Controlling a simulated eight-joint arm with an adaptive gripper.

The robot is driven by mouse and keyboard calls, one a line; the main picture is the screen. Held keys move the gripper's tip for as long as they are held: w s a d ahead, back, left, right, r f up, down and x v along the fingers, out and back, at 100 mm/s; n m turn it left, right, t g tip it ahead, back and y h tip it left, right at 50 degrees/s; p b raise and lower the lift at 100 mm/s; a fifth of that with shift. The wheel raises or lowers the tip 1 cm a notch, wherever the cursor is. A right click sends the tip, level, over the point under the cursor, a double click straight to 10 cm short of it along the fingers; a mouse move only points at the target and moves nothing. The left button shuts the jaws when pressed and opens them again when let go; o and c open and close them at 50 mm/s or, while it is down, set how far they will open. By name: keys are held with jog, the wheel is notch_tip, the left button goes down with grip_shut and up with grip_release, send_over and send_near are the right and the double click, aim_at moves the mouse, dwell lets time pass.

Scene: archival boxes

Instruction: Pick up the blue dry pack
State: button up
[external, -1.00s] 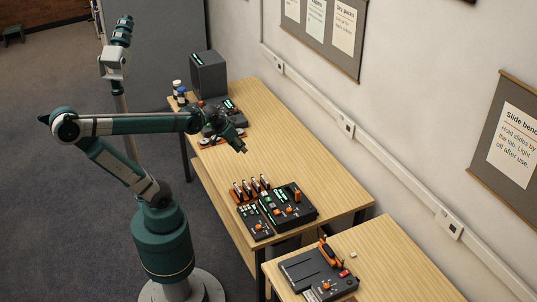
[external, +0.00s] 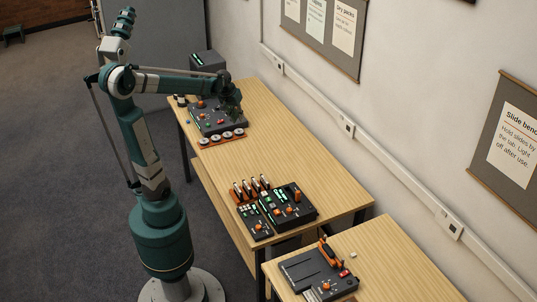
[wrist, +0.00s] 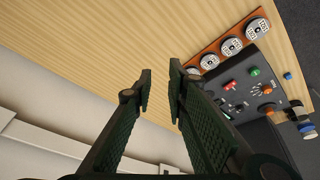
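A small blue piece, which looks like the blue dry pack (wrist: 288,76), lies on the table at the right of the wrist view, beside the dark control console. In the external view it is a tiny blue spot (external: 188,121) near the table's left edge. My gripper (wrist: 160,72) is open, with a gap between its two green fingers and nothing in it. It is above the far part of the table, well apart from the blue piece. In the external view the gripper is dark and hard to make out against the console.
The dark console (wrist: 250,92) carries coloured knobs. An orange rack (wrist: 220,42) of white round discs lies along it. Several small jars (wrist: 300,120) stand beyond the blue piece. A dark box (external: 206,61) stands behind. The table's middle (external: 260,130) is clear; the wall runs alongside.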

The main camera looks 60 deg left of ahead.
jog(key=a+f+n+g+p, duration=0.1)
jog(key=a+n+p, duration=0.1)
jog(key=a, duration=1)
jog(key=n+g+h+p, duration=0.2)
jog(key=n+p, duration=0.3)
jog(key=n, duration=0.3)
send_near(188, 122)
jog(key=w+a, duration=0.1)
jog(key=shift+s+a+f, duration=0.1)
jog(key=shift+s+a, duration=0.15)
jog(key=shift+a, duration=0.25)
jog(key=shift+f, duration=1.3)
